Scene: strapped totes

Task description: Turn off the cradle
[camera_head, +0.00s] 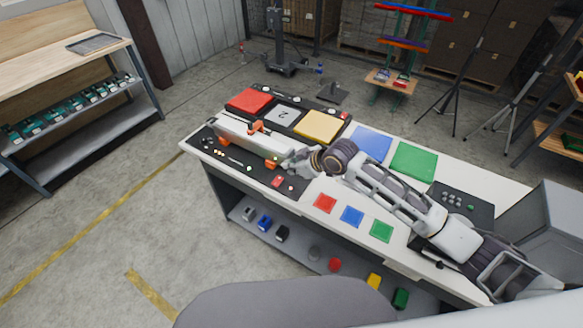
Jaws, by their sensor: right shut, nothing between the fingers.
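The cradle seems to be the long white and grey unit (240,136) with orange clamp parts, on a black panel (222,152) at the left end of the workbench. Small coloured buttons or lights line the panel's front edge. A small red block or switch (278,181) sits near its right corner. Whether the cradle is on cannot be made out. My right arm reaches in from the right. My right gripper (288,163) is shut and empty at the cradle's right end, close above the panel; contact is unclear. My left gripper is not in view.
Red, grey and yellow (318,126) trays stand behind the cradle. Blue and green flat pads (413,161) lie behind my arm. Small red, blue and green squares (352,215) lie along the bench front. A lower shelf (285,247) holds several small objects. Tripods stand at the back right.

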